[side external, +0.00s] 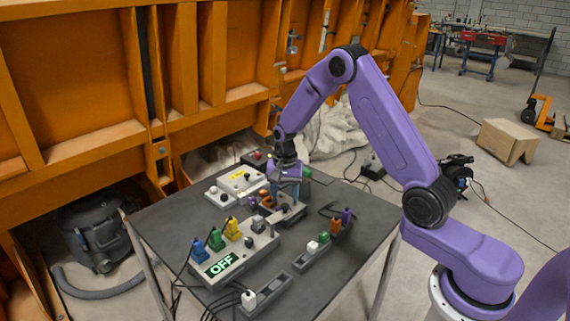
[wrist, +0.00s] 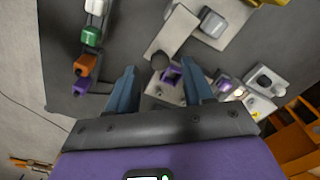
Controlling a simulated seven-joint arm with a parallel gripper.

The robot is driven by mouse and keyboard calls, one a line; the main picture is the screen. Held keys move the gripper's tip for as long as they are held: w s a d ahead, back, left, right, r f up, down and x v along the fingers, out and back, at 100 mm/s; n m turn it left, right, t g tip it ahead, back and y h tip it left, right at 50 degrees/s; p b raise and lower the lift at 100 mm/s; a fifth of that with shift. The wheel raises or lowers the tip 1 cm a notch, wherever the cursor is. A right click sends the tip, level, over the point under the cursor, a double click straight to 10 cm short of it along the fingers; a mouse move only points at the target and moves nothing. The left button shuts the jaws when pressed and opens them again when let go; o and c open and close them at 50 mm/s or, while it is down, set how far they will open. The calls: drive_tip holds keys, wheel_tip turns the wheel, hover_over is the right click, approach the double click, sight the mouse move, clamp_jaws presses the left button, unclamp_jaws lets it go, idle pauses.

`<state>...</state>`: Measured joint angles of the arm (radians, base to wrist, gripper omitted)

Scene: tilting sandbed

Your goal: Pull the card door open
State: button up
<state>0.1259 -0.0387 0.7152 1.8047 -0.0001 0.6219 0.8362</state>
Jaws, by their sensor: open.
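My gripper (side external: 285,190) points down over a small grey fixture (side external: 290,213) near the middle of the dark table. In the wrist view my gripper (wrist: 159,68) has its two blue fingers apart. Between and just beyond the fingertips lie a dark round knob (wrist: 160,62) and a purple piece (wrist: 171,75) in a pale block. A flat pale panel (wrist: 172,32) extends from beside the knob. It may be the card door, but I cannot tell for sure. Nothing is clearly held, and contact with the knob cannot be told. In the side view my fingers partly hide the fixture.
A grey strip with white, green and purple plugs (side external: 323,240) lies to the right. A pale box with buttons (side external: 240,180) is behind.

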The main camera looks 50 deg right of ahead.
sight(285, 204)
wheel_tip(285, 204, up, 15)
idle(0.3)
idle(0.3)
drive_tip(key=s+a+r+n, duration=0.2)
drive_tip(key=s+a+n, duration=0.95)
drive_tip(key=s, duration=0.25)
drive_tip(key=s+d+f+n, duration=0.1)
drive_tip(key=s+f+n, duration=0.1)
drive_tip(key=s+n, duration=0.9)
drive_tip(key=s, duration=1)
drive_tip(key=shift+s+n, duration=0.35)
drive_tip(key=shift+s, duration=0.05)
